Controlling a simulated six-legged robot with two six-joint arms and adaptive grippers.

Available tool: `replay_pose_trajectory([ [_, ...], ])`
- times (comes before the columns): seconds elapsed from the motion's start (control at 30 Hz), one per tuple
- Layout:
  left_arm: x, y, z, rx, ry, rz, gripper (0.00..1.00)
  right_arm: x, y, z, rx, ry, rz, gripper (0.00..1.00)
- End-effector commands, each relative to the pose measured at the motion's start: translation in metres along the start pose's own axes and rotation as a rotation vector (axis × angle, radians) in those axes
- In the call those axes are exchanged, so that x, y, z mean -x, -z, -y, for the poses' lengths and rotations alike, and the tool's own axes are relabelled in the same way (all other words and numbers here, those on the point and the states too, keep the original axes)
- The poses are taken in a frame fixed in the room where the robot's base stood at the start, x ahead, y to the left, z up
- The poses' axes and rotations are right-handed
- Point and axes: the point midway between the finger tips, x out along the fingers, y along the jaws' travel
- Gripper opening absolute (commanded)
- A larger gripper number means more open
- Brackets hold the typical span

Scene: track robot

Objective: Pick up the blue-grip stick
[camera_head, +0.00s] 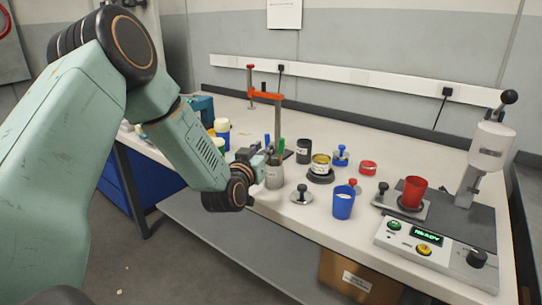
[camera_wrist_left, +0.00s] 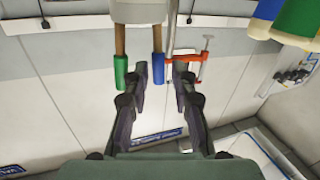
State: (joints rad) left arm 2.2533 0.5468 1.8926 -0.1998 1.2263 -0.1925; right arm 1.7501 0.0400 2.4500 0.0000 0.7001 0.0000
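The blue-grip stick (camera_wrist_left: 158,68) stands in a light grey holder (camera_wrist_left: 138,10) beside a green-grip stick (camera_wrist_left: 121,70). The wrist picture is upside down, so the grips point downward there. In the head view the holder (camera_head: 274,178) stands on the bench, with the blue grip (camera_head: 267,141) and green grip (camera_head: 281,145) upright above it. My left gripper (camera_wrist_left: 163,75) is open, with the blue grip appearing between its fingertips. Whether they touch it I cannot tell. In the head view my left gripper (camera_head: 256,155) is at the holder's left, partly hidden by my wrist. My right gripper is not in view.
A red clamp (camera_head: 265,96) stands behind the holder. Blue-and-white bottles (camera_head: 222,128) stand behind my left forearm.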

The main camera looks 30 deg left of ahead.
Motion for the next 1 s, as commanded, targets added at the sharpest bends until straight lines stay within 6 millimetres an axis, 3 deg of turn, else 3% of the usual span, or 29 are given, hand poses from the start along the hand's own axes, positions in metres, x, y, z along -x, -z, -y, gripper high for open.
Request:
replay_pose_trajectory([
  [0.23,-0.034,0.002,-0.003,-0.001,-0.003,-0.001,0.26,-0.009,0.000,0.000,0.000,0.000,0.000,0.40],
  [0.57,-0.041,0.003,-0.005,0.000,-0.005,0.001,0.26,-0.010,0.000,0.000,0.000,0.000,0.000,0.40],
  [0.87,-0.041,0.003,-0.005,0.000,-0.005,0.001,0.02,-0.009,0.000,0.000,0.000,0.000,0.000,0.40],
  [1.0,-0.041,0.003,-0.005,0.000,-0.005,0.000,0.00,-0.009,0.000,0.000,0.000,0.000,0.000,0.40],
])
